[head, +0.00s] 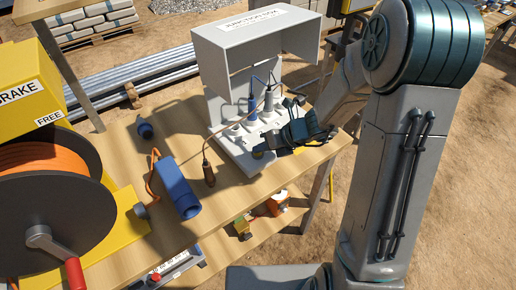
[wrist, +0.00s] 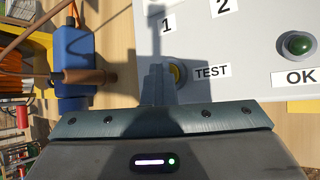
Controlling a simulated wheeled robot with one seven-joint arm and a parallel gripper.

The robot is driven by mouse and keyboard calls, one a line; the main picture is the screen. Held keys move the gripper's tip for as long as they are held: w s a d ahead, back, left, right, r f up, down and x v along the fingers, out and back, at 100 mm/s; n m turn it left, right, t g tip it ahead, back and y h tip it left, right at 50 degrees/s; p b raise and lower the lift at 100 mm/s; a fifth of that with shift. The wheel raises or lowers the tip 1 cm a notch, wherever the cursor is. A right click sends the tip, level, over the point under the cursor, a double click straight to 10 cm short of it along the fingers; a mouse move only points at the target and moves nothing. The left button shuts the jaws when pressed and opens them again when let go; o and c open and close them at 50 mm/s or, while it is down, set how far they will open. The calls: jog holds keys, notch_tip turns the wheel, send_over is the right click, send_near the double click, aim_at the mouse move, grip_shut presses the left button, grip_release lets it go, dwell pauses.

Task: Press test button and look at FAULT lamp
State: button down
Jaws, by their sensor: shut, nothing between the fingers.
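The grey junction box (head: 252,32) stands on the wooden bench with a pale sloped panel at its base. In the wrist view the panel (wrist: 232,45) shows a round yellow button (wrist: 178,74) beside the label TEST. A green lamp (wrist: 298,43) sits above the label OK. My gripper (wrist: 158,72) is shut and empty, with its fingertips at the button's left edge; I cannot tell whether they touch it. In the head view my gripper (head: 268,151) is at the panel's front edge. No FAULT label or lamp can be made out.
Plugs with cables (head: 268,98) stand in the panel behind my gripper. A cable reel (head: 45,205) stands at the far left.

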aim_at(261, 154)
jog(key=shift+r+p, duration=2.7)
jog(key=shift+r, duration=0.1)
jog(key=shift+f, duration=0.1)
jog(key=s+d+r+n+h, duration=0.4)
jog(key=s+d+r+n, duration=0.2)
jog(key=n, duration=0.9)
jog(key=s+d+r+n+h, duration=0.4)
jog(key=s+r+n, duration=0.6)
jog(key=n, duration=0.6)
jog(key=s+d, duration=0.2)
jog(key=shift+s+d+h, duration=0.3)
jog(key=shift+s+d, duration=0.05)
jog(key=shift+d, duration=0.05)
